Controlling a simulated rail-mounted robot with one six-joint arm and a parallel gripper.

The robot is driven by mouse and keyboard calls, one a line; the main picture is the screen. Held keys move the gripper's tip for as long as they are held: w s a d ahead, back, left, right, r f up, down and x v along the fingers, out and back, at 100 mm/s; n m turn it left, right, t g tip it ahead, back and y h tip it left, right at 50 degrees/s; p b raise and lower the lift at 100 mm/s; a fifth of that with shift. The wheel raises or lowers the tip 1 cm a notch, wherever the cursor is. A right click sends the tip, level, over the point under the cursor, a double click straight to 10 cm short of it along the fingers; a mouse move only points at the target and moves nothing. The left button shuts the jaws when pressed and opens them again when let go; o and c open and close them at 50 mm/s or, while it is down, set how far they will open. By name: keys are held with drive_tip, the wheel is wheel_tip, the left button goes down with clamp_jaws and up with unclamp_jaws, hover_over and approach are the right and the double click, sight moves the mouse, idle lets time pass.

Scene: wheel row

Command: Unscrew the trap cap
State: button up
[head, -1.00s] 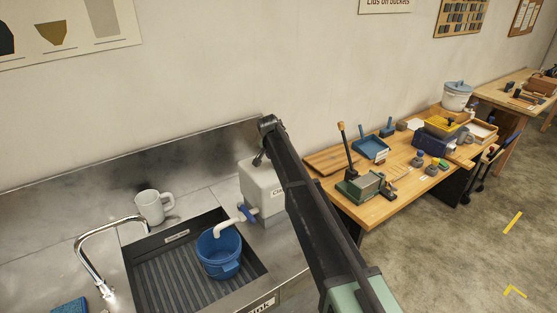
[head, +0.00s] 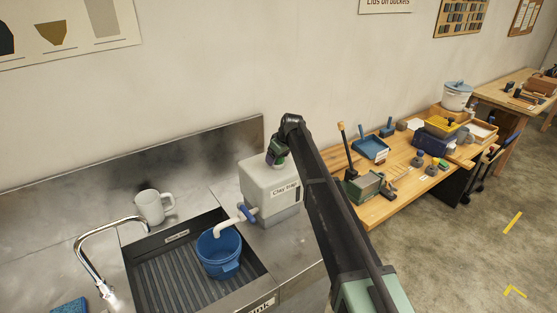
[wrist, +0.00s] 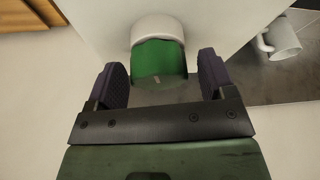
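The clay trap is a pale grey box (head: 263,180) on the counter beside the sink, with a label on its front. My gripper (head: 277,158) hangs at the right part of its top in the head view. In the wrist view my gripper (wrist: 163,80) is open, its two dark purple fingers apart. A green piece, probably the trap cap (wrist: 158,60), shows between and beyond the fingers, against a round white rim (wrist: 158,28). A gap shows on each side of the green piece. The cap is not clear in the head view.
A white spout with a blue handle (head: 246,213) reaches from the trap over a blue bucket (head: 219,255) in the sink. A white mug (head: 150,206) stands behind the sink. A curved faucet (head: 92,255) is at left. A wooden workbench (head: 385,195) with tools is at right.

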drive_tip(key=p+v, duration=0.6)
drive_tip(key=v, duration=0.1)
idle(0.4)
